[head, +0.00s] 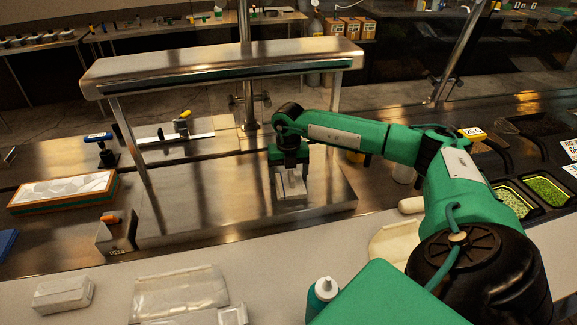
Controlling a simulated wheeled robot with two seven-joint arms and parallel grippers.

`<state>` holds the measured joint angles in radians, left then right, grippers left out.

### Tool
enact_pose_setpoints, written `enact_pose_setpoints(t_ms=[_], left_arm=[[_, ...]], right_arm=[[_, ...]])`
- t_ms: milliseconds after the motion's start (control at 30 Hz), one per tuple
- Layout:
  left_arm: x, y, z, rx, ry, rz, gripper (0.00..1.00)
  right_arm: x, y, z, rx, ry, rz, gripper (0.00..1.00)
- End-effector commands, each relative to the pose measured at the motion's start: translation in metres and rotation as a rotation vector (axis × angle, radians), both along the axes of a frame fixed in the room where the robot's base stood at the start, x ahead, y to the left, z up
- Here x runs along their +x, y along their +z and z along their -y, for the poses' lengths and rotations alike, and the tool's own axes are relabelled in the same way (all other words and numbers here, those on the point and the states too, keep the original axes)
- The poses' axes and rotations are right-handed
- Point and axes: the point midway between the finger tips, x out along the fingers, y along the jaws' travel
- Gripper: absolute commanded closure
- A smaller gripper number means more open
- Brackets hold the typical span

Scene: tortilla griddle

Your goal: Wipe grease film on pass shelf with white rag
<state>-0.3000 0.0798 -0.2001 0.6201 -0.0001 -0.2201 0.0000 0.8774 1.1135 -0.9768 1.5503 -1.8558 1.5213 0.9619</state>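My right gripper (290,180) points straight down over a flat steel surface (225,190) under the raised steel pass shelf (215,62). A small folded white rag (291,187) is between its fingers, and the gripper looks shut on it. The rag's lower edge appears to touch the steel surface near its right side. The grease film cannot be told apart from the brown sheen and reflections on the steel. My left gripper is not in view.
Shelf posts (128,140) stand left of my gripper. An orange-sided tray (65,190) and a small steel box (117,233) are at the left. White packs (62,293) lie on the front counter.

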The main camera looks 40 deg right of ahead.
Motion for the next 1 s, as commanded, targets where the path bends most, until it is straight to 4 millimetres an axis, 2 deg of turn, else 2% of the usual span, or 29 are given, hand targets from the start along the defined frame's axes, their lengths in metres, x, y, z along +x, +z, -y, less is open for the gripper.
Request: enact_pose_setpoints(t_ms=[33, 167, 367, 800, 1000], left_arm=[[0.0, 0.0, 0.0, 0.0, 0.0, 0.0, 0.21], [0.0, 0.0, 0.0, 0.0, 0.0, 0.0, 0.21], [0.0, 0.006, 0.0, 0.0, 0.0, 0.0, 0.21], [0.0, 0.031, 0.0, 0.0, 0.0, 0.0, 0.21], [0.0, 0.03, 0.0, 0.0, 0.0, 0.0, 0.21]], right_arm=[[0.0, 0.0, 0.0, 0.0, 0.0, 0.0, 0.32], [0.0, 0.0, 0.0, 0.001, 0.0, -0.001, 0.57], [0.0, 0.008, 0.0, 0.001, 0.0, 0.001, 0.58], [0.0, 0.05, 0.0, 0.001, 0.0, 0.001, 0.58], [0.0, 0.05, 0.0, 0.001, 0.0, 0.001, 0.58]])
